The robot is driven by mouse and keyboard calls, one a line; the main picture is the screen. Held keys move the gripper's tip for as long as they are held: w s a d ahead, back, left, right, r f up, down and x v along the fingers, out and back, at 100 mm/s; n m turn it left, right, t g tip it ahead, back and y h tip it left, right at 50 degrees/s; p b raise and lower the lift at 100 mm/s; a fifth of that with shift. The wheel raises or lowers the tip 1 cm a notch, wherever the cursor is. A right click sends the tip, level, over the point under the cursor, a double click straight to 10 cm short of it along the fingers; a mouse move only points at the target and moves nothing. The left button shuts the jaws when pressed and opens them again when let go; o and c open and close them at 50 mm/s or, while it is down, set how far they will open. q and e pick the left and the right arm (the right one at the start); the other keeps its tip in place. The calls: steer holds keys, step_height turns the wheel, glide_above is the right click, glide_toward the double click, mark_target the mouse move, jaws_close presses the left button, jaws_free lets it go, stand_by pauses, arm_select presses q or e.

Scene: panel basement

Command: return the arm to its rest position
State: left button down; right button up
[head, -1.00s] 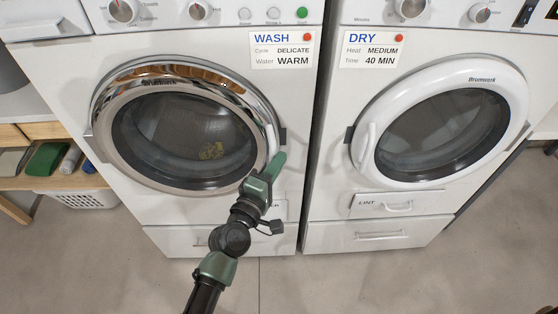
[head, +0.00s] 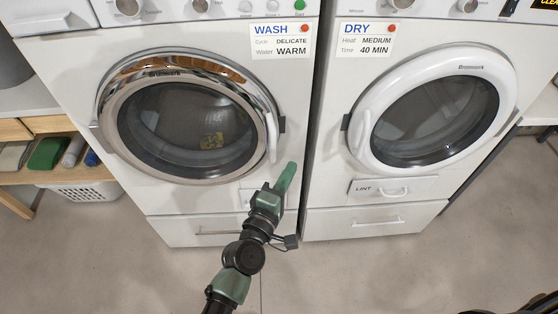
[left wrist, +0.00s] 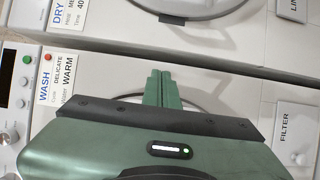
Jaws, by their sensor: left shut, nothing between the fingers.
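My left gripper (head: 289,170) shows in the head view, with its green fingers shut and empty. It is in front of the washer (head: 225,218), to the lower right of the washer's round door (head: 190,120), and looks apart from the door handle. In the left wrist view the left gripper's fingers (left wrist: 160,88) are together, pointing toward the gap between washer and dryer. My left arm comes up from the bottom of the head view, bent at a dark joint. The right gripper is not seen.
The dryer (head: 328,215) stands at the right, with its white door (head: 372,150) shut. A wooden shelf (head: 30,178) with rolled cloths and a white basket (head: 85,192) is at the left.

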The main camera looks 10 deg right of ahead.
arm_select(q)
steer(key=shift+s+d, duration=1.2)
steer(key=shift+s, duration=1.15)
steer(key=s+a+f+m+g+y, duration=0.1)
steer(key=s+a+f+m+g, duration=0.2)
steer(key=f, duration=0.8)
steer(key=s+a+f+m+g+y, duration=0.15)
steer(key=s+a+f, duration=0.3)
steer(key=f, duration=0.55)
steer(key=s+a+f+m+g+y, duration=0.25)
steer(key=a+f, duration=0.25)
steer(key=f, duration=0.6)
steer(key=s+a+f+m+g+y, duration=0.2)
steer(key=s+a+f, duration=0.7)
steer(key=s, duration=0.5)
steer(key=s+a+f+m+g+y, duration=0.2)
steer(key=s+a+f+m+g, duration=0.3)
steer(key=s+a+f, duration=0.4)
steer(key=s+a, duration=0.4)
steer(key=s, duration=0.1)
steer(key=shift+a+y+p, duration=0.3)
steer(key=shift+p, duration=0.05)
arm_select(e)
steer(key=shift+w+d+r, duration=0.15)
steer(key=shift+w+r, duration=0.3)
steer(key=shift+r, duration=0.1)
